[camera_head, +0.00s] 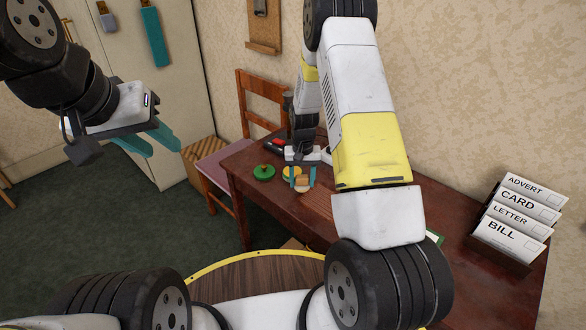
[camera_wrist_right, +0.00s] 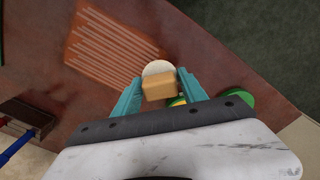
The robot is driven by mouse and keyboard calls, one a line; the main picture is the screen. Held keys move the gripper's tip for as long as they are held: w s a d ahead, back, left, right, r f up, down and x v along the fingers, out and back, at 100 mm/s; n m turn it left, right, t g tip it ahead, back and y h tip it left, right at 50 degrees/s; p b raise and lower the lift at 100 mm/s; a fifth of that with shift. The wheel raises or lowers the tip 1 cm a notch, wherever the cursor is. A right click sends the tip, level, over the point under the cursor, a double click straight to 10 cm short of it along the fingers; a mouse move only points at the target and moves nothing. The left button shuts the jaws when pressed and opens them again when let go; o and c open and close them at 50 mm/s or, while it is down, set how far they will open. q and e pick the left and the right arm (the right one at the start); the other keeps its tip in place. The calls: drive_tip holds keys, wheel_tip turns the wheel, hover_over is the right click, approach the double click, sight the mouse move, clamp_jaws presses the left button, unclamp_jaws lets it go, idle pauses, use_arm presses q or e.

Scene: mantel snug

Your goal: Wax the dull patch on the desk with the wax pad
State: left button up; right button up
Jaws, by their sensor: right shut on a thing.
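The wax pad, a tan block (camera_wrist_right: 159,88), is between the teal fingers of my right gripper (camera_wrist_right: 160,82), which is shut on it. The head view also shows the block (camera_head: 302,180) there, over the desk (camera_head: 230,160). A pale round piece (camera_wrist_right: 157,68) shows just past the block; I cannot tell whether it is joined to it. The dull patch (camera_wrist_right: 112,48), lighter orange-brown with pale streaks, lies on the desk up and left of the block in the wrist view. My left gripper (camera_head: 164,152) is open and empty, left of the desk.
A green disc (camera_head: 263,172) and a yellow disc (camera_head: 290,172) lie beside the right gripper. A rack of labelled cards (camera_head: 510,220) stands at the desk's right end. A chair (camera_head: 262,95) is behind the desk; a cardboard box (camera_head: 203,152) stands left of it.

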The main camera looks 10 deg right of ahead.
sight(302, 176)
drive_tip(key=shift+r, duration=2.55)
